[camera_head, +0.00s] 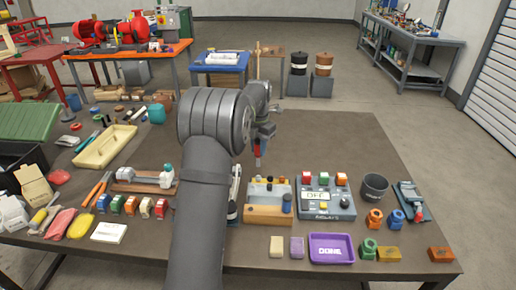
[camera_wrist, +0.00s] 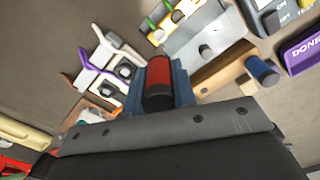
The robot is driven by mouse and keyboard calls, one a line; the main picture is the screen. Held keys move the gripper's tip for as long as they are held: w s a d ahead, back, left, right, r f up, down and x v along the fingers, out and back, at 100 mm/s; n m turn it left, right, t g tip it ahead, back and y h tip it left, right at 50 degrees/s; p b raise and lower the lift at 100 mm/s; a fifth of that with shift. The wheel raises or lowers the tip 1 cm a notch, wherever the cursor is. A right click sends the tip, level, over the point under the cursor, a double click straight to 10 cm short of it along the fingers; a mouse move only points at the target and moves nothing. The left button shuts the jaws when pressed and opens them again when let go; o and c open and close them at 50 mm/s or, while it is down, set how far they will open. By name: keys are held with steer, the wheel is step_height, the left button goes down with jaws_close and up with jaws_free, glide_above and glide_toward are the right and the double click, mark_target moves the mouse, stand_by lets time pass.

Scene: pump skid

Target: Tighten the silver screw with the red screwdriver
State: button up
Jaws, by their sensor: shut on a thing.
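My gripper (camera_head: 264,135) hangs above the middle of the table in the head view. In the wrist view, my gripper (camera_wrist: 159,92) has its blue jaws shut on the red screwdriver (camera_wrist: 160,72), seen by its red and black handle. In the head view the red screwdriver (camera_head: 257,149) points down below the gripper, clear of the table. I cannot make out the silver screw in either view; my arm covers part of the table in the head view.
A wooden block with a metal panel (camera_head: 268,214), a grey switch box (camera_head: 327,204) and a purple DONE tray (camera_head: 331,249) stand right of my arm. A white fixture with dark round parts (camera_wrist: 108,72) shows in the wrist view. The table's far right is clear.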

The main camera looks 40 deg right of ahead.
mark_target(258, 164)
steer(key=shift+f, duration=2.15)
steer(key=shift+f, duration=0.75)
stand_by(0.4)
steer(key=shift+m, duration=2)
